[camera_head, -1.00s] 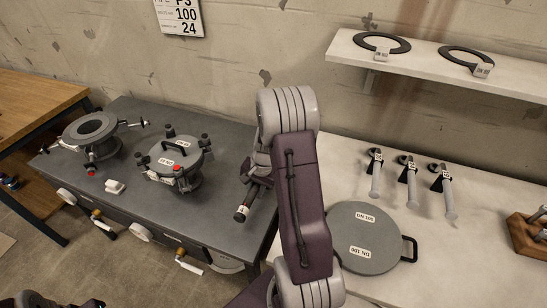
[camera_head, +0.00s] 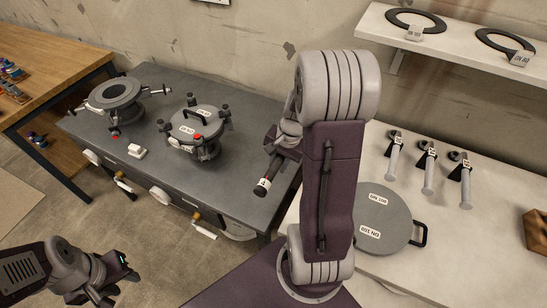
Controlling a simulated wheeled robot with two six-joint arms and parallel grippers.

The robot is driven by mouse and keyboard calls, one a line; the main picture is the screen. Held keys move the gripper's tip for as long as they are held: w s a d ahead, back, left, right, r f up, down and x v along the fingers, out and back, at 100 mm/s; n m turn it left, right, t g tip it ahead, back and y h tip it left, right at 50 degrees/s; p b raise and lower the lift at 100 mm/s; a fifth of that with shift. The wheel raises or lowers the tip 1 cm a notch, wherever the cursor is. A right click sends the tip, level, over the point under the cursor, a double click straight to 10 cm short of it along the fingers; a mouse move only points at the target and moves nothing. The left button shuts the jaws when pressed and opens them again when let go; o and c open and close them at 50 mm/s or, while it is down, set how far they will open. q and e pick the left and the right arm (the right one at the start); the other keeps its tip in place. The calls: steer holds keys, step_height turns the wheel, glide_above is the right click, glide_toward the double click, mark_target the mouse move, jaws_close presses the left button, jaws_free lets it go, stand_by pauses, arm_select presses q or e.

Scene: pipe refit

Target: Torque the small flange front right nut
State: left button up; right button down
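The flange with a grey lid labelled DN 50 (camera_head: 195,124) stands on the dark bench, with dark upright bolts around its rim, a black handle and a red mark (camera_head: 197,136) at its front. A second flange (camera_head: 114,92) with an open bore stands left of it. My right gripper (camera_head: 280,150), partly hidden behind its own arm, is shut on a dark tool with a white and red band (camera_head: 263,186); it is right of the lidded flange and apart from it. My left gripper (camera_head: 112,284) is low at the left, appears open and empty, well in front of the bench.
A small white block (camera_head: 136,151) lies on the dark bench (camera_head: 225,180). Valve handles stick out of its front. On the pale table, a large DN 100 disc (camera_head: 385,225) lies near several grey-handled tools (camera_head: 428,170). A shelf (camera_head: 385,32) above holds two black rings.

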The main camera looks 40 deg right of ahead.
steer(key=s+a+r+p, duration=0.1)
steer(key=s+r+p, duration=0.4)
steer(key=r, duration=0.2)
steer(key=shift+s+a+r, duration=0.3)
steer(key=shift+s+r, duration=0.05)
stand_by(0.4)
stand_by(1.0)
